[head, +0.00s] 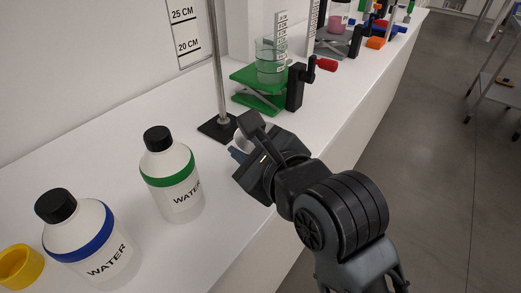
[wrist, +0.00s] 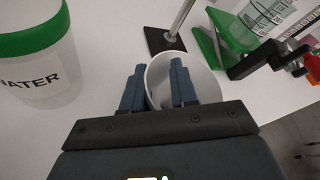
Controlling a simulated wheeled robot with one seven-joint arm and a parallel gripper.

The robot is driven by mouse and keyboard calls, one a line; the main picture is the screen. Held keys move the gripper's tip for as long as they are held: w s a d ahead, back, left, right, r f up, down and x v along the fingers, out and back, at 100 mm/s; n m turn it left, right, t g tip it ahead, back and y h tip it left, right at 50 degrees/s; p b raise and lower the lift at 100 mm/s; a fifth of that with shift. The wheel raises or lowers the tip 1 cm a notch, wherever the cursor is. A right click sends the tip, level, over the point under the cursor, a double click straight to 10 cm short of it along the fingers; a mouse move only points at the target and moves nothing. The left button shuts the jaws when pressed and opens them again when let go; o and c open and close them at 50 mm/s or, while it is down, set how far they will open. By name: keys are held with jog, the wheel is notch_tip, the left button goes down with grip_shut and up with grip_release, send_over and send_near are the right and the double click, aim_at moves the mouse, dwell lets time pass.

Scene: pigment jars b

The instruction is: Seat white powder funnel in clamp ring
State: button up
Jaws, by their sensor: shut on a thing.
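The white powder funnel (wrist: 206,78) shows in the wrist view as a round, open white rim at the fingers. My gripper (wrist: 158,68) is shut on its wall, with one finger outside and the other inside the rim. In the head view my gripper (head: 238,153) is low over the bench's front part, and only a small white piece of the funnel (head: 243,145) shows behind it. The stand's metal rod (head: 215,60) rises from a black base (head: 212,128) just beyond my gripper. I see no clamp ring in either view.
Two water bottles, one green-banded (head: 171,178) and one blue-banded (head: 85,240), stand left of my gripper. A yellow ring-shaped thing (head: 20,266) is at the far left. A green lift (head: 258,98) bearing a glass beaker (head: 271,62) stands beyond the stand.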

grip_shut()
jog(key=shift+r, duration=0.1)
